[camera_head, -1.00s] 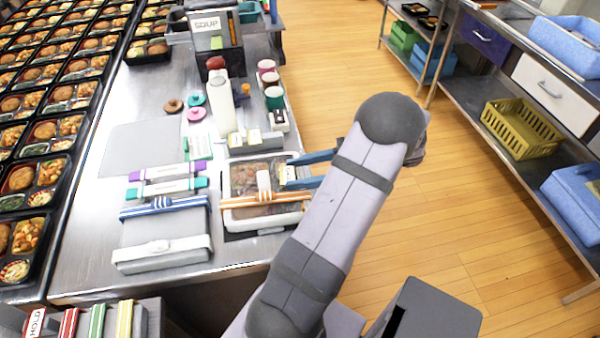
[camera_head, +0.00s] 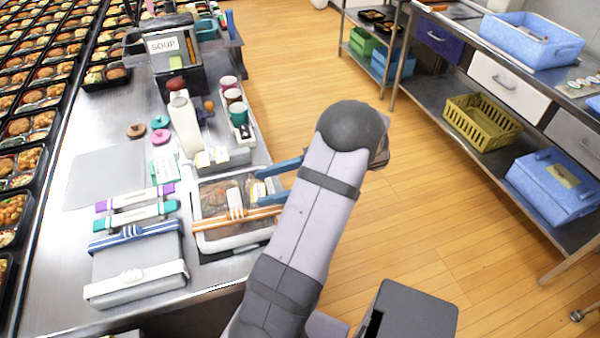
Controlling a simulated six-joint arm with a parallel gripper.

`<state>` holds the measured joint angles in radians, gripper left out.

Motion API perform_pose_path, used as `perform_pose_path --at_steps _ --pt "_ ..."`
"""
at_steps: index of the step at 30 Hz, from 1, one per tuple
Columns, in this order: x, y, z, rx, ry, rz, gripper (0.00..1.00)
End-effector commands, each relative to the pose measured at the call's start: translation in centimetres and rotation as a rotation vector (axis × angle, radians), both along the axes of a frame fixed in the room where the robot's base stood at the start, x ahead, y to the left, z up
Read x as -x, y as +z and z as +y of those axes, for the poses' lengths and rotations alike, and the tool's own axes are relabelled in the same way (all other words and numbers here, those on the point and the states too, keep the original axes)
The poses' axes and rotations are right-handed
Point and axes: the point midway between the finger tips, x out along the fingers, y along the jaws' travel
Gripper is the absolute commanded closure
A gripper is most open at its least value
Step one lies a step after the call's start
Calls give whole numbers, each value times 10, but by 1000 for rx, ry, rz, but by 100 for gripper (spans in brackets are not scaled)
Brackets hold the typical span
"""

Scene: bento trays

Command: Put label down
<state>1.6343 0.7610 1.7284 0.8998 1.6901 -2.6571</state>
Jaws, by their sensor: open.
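A small pale label with some yellow (camera_head: 258,189) lies on the clear lid of a bento tray (camera_head: 222,243), towards its right side. The tray holds food and has an orange-and-white striped band (camera_head: 262,213) tied across it. My gripper (camera_head: 261,182) has blue fingers and reaches in from the right over the lid. The fingers are apart, with the label close by their tips. I cannot tell whether they touch it. My arm hides part of the tray's right side.
Left of the tray lie a grey box with bands (camera_head: 135,268), a teal roll (camera_head: 142,216) and a purple roll (camera_head: 134,198). Behind it stand a white bottle (camera_head: 185,125), several jars (camera_head: 238,113) and a SOUP bin (camera_head: 172,62). A grey mat (camera_head: 105,177) is bare.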

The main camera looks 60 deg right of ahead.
Motion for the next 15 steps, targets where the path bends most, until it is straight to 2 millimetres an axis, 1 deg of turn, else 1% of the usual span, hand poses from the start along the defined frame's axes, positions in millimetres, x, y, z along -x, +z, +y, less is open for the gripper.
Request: perform_pose_path --at_steps 1,3,4,5,7,15 --pt "3 -4 4 -2 12 22 36" --pt "3 2 4 -2 12 21 36" --pt "5 0 2 -1 12 21 36" --pt "10 -2 -2 1 9 21 36" --pt "21 2 -10 3 6 21 36" --pt "65 20 -39 5 7 19 36"
